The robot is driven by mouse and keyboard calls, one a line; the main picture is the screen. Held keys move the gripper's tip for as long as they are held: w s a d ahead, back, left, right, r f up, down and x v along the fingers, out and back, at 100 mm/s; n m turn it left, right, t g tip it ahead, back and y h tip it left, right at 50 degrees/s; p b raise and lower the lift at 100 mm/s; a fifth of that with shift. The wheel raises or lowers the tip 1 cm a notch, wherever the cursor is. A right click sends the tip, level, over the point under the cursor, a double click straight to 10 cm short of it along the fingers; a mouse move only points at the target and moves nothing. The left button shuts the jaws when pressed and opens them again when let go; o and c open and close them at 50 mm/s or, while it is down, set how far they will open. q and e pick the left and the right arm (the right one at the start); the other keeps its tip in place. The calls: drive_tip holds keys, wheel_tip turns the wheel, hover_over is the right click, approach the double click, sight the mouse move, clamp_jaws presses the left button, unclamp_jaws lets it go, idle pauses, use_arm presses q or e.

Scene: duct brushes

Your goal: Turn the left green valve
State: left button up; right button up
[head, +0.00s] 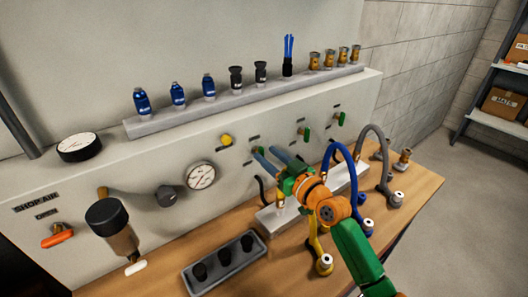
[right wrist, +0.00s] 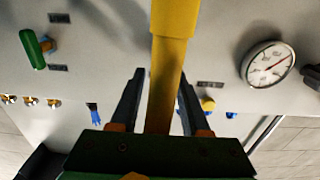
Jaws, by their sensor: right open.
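The left green valve (head: 259,150) is on the wall panel and only a small part of it shows behind my right fingertips. My right gripper (head: 264,153) is open, its two fingers pointing at the panel close to this valve. I cannot tell whether they touch it. In the right wrist view the fingers (right wrist: 160,74) are spread apart. A yellow hose (right wrist: 171,75) runs up the middle of that view and hides what is between the tips. The middle green valve (head: 304,134) and right green valve (head: 339,119) are farther right. My left gripper is not in view.
A yellow knob (head: 227,140) and a gauge (head: 200,176) are left of the valve. Blue (head: 326,168) and grey (head: 387,157) hoses arch beside my right arm. A black tray (head: 225,266) lies on the wooden bench (head: 160,279). Fittings line the ledge (head: 185,121) above.

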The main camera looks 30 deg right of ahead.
drive_tip(key=shift+w+a, duration=0.1)
drive_tip(key=shift+w, duration=0.4)
drive_tip(key=shift+w+f, duration=0.25)
drive_tip(key=shift+w, duration=0.3)
drive_tip(key=shift+s+r, duration=0.1)
drive_tip(key=shift+s, duration=0.1)
clamp_jaws()
drive_tip(key=shift+w+d+f+m+p, duration=0.15)
drive_tip(key=shift+m+p, duration=0.25)
drive_tip(key=shift+m, duration=2.55)
drive_tip(key=shift+s+d+f+m+p, duration=0.1)
drive_tip(key=shift+d+f+m+p, duration=0.25)
drive_tip(key=shift+m, duration=2.65)
drive_tip(key=shift+w+d+f+m+p, duration=0.15)
drive_tip(key=shift+m+p, duration=0.3)
drive_tip(key=shift+m, duration=2.5)
